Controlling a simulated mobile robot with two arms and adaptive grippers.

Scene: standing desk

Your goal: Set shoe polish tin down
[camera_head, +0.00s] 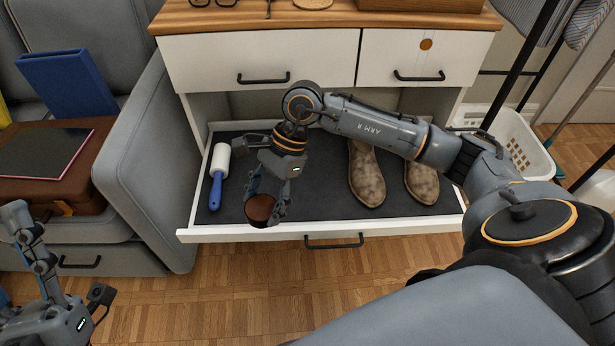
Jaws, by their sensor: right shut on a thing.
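The shoe polish tin (259,209) is round with a brown face. It is in my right gripper (268,200), whose fingers are shut around it. The gripper points down over the front part of the open drawer (320,206), near its front wall. I cannot tell whether the tin touches the drawer's dark lining. My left gripper (62,268) is at the lower left, away from the drawer, with its fingers spread and empty.
A lint roller (216,190) with a blue handle lies at the drawer's left. A pair of mottled brown shoes (367,180) stands at its right. A grey armchair (150,170) borders the drawer; a white basket (520,140) stands right.

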